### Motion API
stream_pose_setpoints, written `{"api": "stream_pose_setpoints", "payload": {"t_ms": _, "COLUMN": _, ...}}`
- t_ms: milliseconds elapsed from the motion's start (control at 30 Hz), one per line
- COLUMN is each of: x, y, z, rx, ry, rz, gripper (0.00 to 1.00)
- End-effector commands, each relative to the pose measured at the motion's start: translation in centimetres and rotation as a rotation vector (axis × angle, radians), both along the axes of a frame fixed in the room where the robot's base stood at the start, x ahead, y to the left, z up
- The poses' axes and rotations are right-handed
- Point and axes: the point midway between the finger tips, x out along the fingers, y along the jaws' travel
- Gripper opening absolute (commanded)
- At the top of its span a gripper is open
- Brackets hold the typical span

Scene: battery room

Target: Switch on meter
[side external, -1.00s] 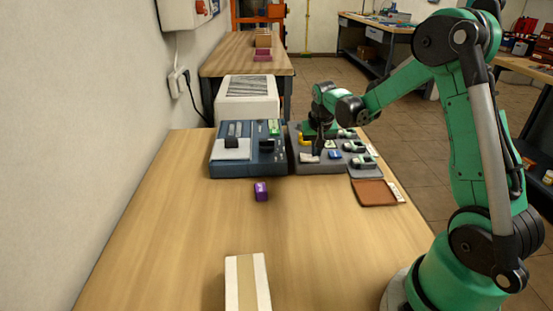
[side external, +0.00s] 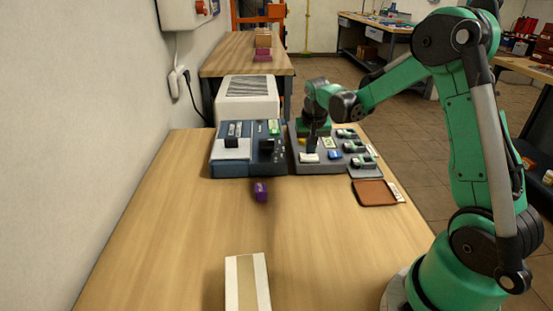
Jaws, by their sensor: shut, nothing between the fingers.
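A blue box-shaped device (side external: 247,170), which appears to be the meter, stands at the far end of the wooden table. On top it has a white part with slots (side external: 231,142), a black block or knob (side external: 266,144) and a small green part (side external: 274,127). Whether it is on cannot be told. My gripper (side external: 311,146) is shut and empty, pointing down over the left part of the grey tray (side external: 320,169), just right of the device. It hides part of the tray. Contact with anything there cannot be made out.
The tray holds several small coloured and dark items. A brown pad (side external: 374,193) lies to its right. A white vented unit (side external: 247,100) is behind. The table's middle is clear.

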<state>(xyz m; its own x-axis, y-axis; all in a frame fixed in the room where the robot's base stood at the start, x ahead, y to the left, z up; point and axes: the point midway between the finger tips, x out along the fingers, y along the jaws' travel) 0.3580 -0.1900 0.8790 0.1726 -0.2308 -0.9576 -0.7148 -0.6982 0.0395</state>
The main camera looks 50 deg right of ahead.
Motion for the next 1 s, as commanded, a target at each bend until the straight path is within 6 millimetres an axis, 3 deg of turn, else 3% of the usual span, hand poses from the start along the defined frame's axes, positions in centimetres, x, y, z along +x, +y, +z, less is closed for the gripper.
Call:
{"api": "stream_pose_setpoints", "payload": {"t_ms": 167, "x": -0.2, "y": -0.2, "z": 2.1, "rx": 0.0, "ry": 0.0, "rz": -0.001, "gripper": 0.0}}
{"api": "stream_pose_setpoints", "payload": {"t_ms": 600, "x": -3.0, "y": 0.2, "z": 11.0, "rx": 0.0, "ry": 0.0, "rz": -0.001, "gripper": 0.0}}
{"api": "stream_pose_setpoints", "payload": {"t_ms": 800, "x": -3.6, "y": 0.3, "z": 12.9, "rx": 0.0, "ry": 0.0, "rz": 0.0, "gripper": 0.0}}
{"api": "stream_pose_setpoints", "payload": {"t_ms": 1000, "x": -3.7, "y": 0.3, "z": 13.2, "rx": 0.0, "ry": 0.0, "rz": 0.0, "gripper": 0.0}}
